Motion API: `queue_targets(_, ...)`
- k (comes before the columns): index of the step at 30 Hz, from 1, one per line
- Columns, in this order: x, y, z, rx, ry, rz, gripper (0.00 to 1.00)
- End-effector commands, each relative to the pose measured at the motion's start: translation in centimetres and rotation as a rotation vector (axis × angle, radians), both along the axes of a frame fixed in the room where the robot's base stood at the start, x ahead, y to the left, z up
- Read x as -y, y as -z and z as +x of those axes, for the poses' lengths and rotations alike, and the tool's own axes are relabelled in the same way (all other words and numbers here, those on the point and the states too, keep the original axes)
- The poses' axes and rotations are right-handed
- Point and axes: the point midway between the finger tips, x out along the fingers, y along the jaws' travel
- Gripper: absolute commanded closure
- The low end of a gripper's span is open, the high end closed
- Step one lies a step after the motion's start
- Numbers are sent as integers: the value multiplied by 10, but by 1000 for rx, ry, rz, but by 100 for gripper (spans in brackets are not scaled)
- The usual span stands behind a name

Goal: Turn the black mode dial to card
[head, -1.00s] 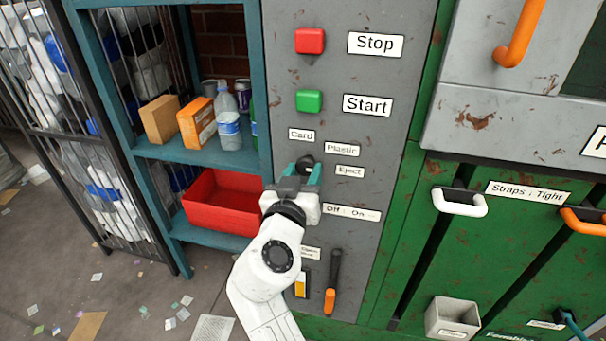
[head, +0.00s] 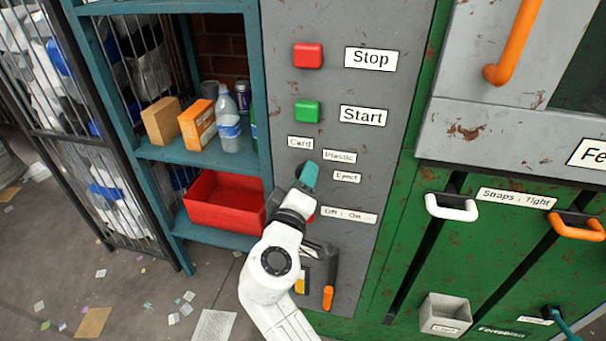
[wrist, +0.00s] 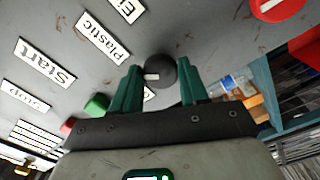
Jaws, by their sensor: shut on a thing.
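The black mode dial (wrist: 160,71) sits between the two teal fingers of my gripper (wrist: 155,88) in the wrist view, and my gripper is shut on it. The dial's white mark faces left in that view, roughly between the Plastic label (wrist: 102,38) and a mostly hidden label below the dial; its exact setting is unclear. In the head view my gripper (head: 305,178) covers the dial. The Card label (head: 300,143) is above it, with Plastic (head: 340,157) and Eject (head: 347,177) to the right.
The grey panel also holds the red Stop button (head: 308,55), the green Start button (head: 307,111) and a lever with an orange end (head: 328,297). A red control (wrist: 277,6) lies close to my gripper. A shelf with boxes, bottles and a red bin (head: 215,206) stands left.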

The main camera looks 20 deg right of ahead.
Motion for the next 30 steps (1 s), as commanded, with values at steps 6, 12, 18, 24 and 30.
queue_targets(6, -1, -5, 1, -120, -4, -166, 86)
queue_targets(12, -1, -5, 1, -224, -5, -310, 86)
queue_targets(18, -2, -4, 1, -307, -5, -426, 86)
queue_targets(24, -2, -3, 1, -364, -8, -504, 86)
queue_targets(30, -2, -3, 1, -393, -7, -545, 86)
